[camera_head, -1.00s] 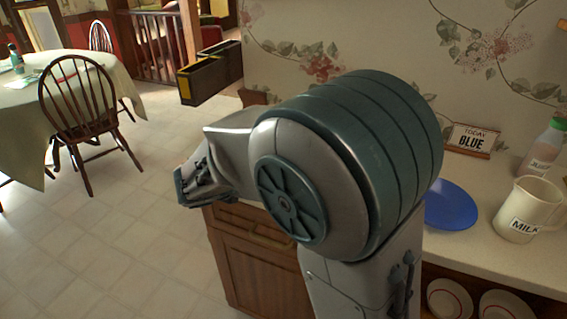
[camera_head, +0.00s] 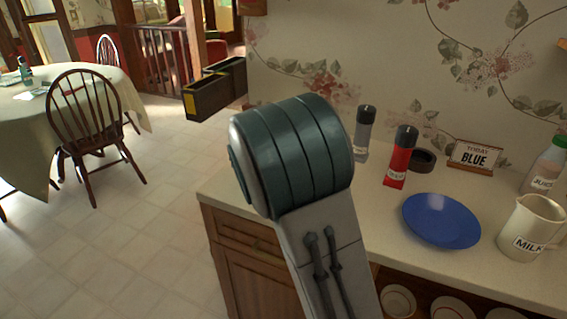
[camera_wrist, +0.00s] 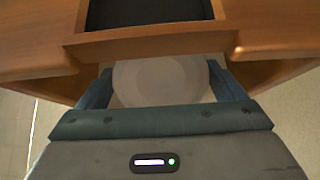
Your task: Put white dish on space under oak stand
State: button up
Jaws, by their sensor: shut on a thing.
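In the wrist view, a round white dish (camera_wrist: 160,82) sits between the two fingers of my gripper (camera_wrist: 159,70), which is shut on it. An orange-brown wooden piece, which looks like the oak stand (camera_wrist: 275,22), spans the top of that view, with a dark rectangular recess in its middle. The dish's far edge meets the stand's lower edge in the picture and seems partly hidden by it. I cannot tell how deep under the stand it is. In the head view my arm hides the gripper and dish, and I cannot make out the stand.
A blue plate (camera_head: 440,221), a red bottle (camera_head: 400,160), a grey bottle (camera_head: 363,130), a milk pitcher (camera_head: 528,225) and a "TODAY BLUE" sign (camera_head: 474,156) stand on the counter (camera_head: 375,215). Plates show on a shelf below. A chair (camera_head: 85,120) and table are far left.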

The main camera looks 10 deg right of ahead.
jog(key=shift+w+d, duration=0.65)
jog(key=shift+w, duration=0.15)
jog(key=shift+f, duration=0.75)
jog(key=shift+a, duration=0.1)
jog(key=shift+f+b, duration=0.1)
jog(key=shift+b, duration=0.2)
jog(key=o, duration=0.8)
jog(key=shift+s, duration=0.1)
